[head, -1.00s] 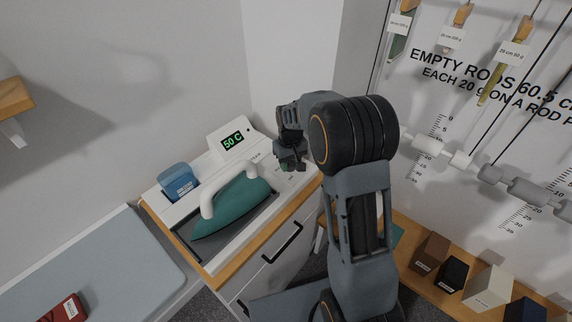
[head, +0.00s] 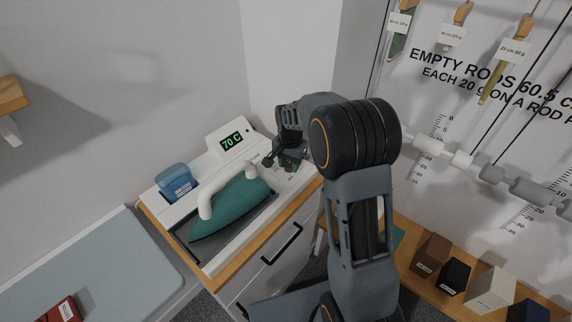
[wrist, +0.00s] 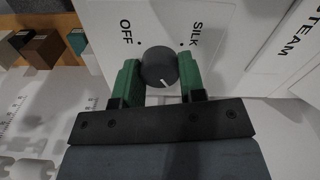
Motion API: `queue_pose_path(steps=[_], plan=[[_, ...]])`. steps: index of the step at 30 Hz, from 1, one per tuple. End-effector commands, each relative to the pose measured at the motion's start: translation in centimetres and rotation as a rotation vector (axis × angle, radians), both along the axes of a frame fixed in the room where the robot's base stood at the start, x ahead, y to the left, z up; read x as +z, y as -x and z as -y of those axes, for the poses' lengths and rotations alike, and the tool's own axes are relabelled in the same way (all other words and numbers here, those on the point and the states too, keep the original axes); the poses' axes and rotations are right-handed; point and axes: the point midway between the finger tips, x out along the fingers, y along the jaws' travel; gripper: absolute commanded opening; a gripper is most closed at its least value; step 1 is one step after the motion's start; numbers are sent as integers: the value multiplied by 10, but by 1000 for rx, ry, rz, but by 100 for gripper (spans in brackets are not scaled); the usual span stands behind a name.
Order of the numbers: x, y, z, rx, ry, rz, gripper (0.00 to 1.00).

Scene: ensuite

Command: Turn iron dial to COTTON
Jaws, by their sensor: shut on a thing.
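The iron dial (wrist: 159,62) is a dark round knob on a white panel in the wrist view. A short white mark on it points down and slightly right. The OFF label (wrist: 126,31) is up left of the dial and the SILK label (wrist: 196,34) up right; I see no COTTON label. My gripper (wrist: 160,78) is shut on the dial, a green fingertip on each side. In the head view my gripper (head: 290,160) is at the right end of the white iron station (head: 215,165), hiding the dial. The station's display (head: 232,141) reads 70 C.
A teal iron (head: 232,210) with a white handle rests on the station, close left of my gripper. A blue container (head: 176,183) stands at its left end. A STEAM label (wrist: 298,36) is right of the dial. Wooden-shelf blocks (head: 432,253) sit at lower right.

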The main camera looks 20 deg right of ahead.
Motion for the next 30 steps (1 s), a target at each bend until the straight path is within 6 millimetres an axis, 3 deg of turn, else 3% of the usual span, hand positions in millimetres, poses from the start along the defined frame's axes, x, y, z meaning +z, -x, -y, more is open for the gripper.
queue_pose_path(steps=[30], plan=[[-4,4,-1,-963,4,-17,14]])
